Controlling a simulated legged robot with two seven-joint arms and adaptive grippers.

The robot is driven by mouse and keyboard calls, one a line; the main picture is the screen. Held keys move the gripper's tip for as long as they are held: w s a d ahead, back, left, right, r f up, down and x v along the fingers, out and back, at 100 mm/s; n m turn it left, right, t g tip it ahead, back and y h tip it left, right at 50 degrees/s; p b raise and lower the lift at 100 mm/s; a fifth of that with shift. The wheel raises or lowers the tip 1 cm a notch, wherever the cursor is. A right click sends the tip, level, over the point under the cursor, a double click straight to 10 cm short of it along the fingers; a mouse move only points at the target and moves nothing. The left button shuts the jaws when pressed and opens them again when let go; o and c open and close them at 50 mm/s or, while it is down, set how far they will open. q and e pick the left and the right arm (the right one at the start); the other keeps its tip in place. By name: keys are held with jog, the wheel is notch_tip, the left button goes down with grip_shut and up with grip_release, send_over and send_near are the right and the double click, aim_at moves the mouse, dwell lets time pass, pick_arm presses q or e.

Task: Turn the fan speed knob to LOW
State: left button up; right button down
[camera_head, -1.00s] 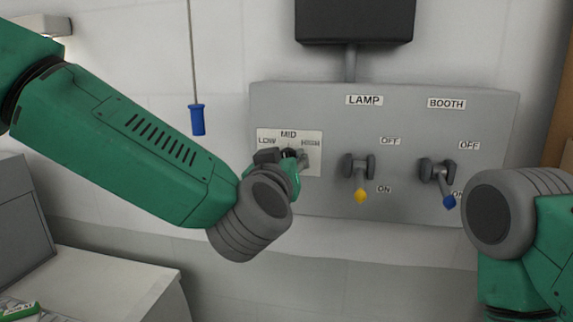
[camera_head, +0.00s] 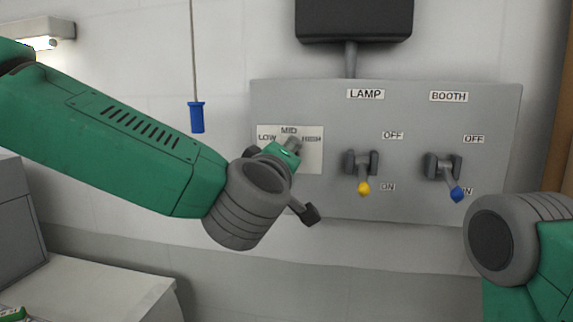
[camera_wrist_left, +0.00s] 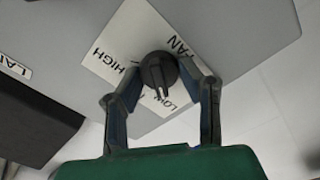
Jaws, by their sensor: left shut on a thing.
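The fan speed knob (camera_wrist_left: 158,72) is dark and round, with a raised ridge, on a white label plate (camera_wrist_left: 124,38) in the left wrist view. Its ridge points down in that picture, near the word LOW. My left gripper (camera_wrist_left: 160,80) is shut on the knob, one finger on each side. In the head view my left gripper (camera_head: 280,160) is at the plate (camera_head: 313,160) below MID, and it hides the knob's face and pointer. My right arm shows at the lower right of the head view; its gripper is not in view.
On the grey panel (camera_head: 420,205) a yellow-tipped lamp lever (camera_head: 363,180) and a blue-tipped booth lever (camera_head: 452,180) stand to the right. A blue pull handle (camera_head: 197,117) hangs on a cord at the left. A pale counter (camera_head: 100,290) is at lower left.

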pick_arm(q)
jog(key=shift+f+n, duration=0.1)
jog(key=shift+n, duration=0.3)
jog(key=o, duration=1.1)
jog(key=shift+s, duration=0.1)
jog(key=s, duration=0.3)
jog(key=s+a, duration=0.1)
jog(key=s, duration=0.3)
jog(key=s+a, duration=0.1)
jog(key=s, duration=0.3)
jog(key=shift+s+a, duration=0.2)
